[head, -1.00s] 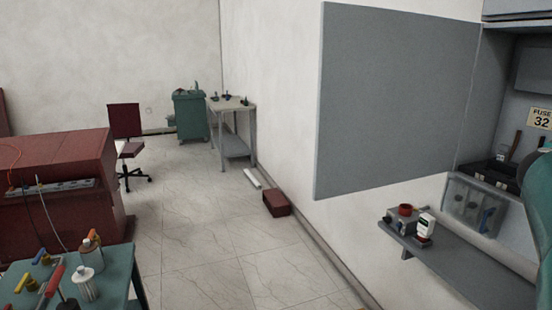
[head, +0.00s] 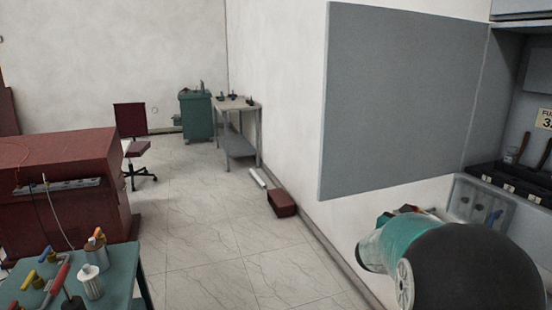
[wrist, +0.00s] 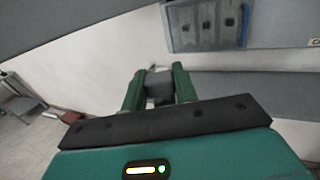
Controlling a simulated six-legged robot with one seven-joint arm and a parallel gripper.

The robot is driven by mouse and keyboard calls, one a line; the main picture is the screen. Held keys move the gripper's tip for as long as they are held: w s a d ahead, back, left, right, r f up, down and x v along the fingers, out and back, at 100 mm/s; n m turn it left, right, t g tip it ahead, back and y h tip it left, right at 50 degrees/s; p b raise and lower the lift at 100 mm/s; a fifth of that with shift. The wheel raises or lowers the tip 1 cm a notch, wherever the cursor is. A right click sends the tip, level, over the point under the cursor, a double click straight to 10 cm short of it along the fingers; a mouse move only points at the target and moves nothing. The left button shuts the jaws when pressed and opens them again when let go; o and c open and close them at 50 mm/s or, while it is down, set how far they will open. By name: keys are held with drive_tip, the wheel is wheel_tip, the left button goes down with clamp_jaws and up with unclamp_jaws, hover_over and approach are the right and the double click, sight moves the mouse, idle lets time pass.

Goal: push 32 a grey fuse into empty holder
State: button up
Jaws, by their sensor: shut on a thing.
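My gripper (wrist: 159,76) shows in the wrist view with its two green fingers closed around a grey block (wrist: 160,90), which looks like the grey fuse. In the head view my arm fills the lower right, and I cannot make out the gripper or the block there. The "FUSE 32" label (head: 545,119) is cut by the right edge, inside the open wall cabinet. Below it is a black holder row (head: 510,182) with pale marks. I cannot tell which holder is empty.
The open grey cabinet door (head: 400,105) juts out on the left of the cabinet. A teal table with tools (head: 115,265) stands lower left. The middle floor is clear.

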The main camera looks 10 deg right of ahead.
drive_tip(key=w+a+f+n+t+y, duration=0.25)
drive_tip(key=a+f, duration=0.45)
drive_tip(key=a, duration=0.4)
drive_tip(key=w+a+f+n+t+y, duration=0.2)
drive_tip(key=a+f+n+t+y, duration=0.3)
drive_tip(key=a, duration=0.6)
drive_tip(key=w+a+f+n+t+y, duration=0.1)
drive_tip(key=w+a+f+y, duration=0.15)
drive_tip(key=a+f, duration=0.7)
drive_tip(key=s+a+r, duration=0.1)
drive_tip(key=s+r, duration=0.3)
drive_tip(key=s, duration=0.3)
drive_tip(key=shift+s+a+r, duration=0.3)
drive_tip(key=shift+a, duration=0.05)
drive_tip(key=shift+a+y, duration=0.1)
drive_tip(key=shift+y, duration=0.2)
